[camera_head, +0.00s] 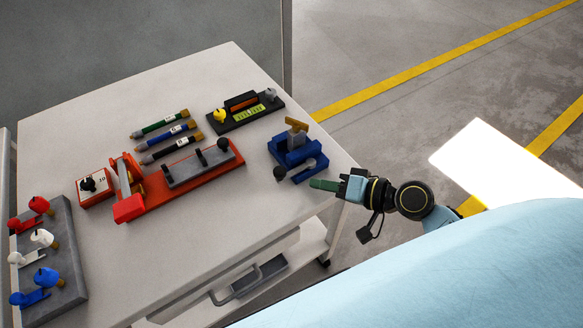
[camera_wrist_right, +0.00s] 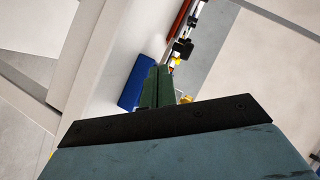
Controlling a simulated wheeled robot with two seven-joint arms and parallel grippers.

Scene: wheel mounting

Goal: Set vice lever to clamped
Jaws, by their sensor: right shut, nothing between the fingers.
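The blue vice (camera_head: 295,150) sits near the right edge of the white table, with a tan piece (camera_head: 297,124) on top and a dark round knob (camera_head: 279,173) at its front left, likely the lever's end. My right gripper (camera_head: 313,184) is shut and empty, its green fingertips just in front of the vice and close to the knob; I cannot tell whether they touch. In the right wrist view the closed green fingers (camera_wrist_right: 157,84) point toward the vice, whose blue body (camera_wrist_right: 137,84) shows beside them. The knob is hidden there. My left gripper is not in view.
Left of the vice stands a red fixture (camera_head: 195,180) with a grey block. Several pens (camera_head: 165,138) and a black device with a green display (camera_head: 248,113) lie behind. A grey rack with coloured levers (camera_head: 62,255) is at far left. The white table (camera_head: 200,262) is bare in front.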

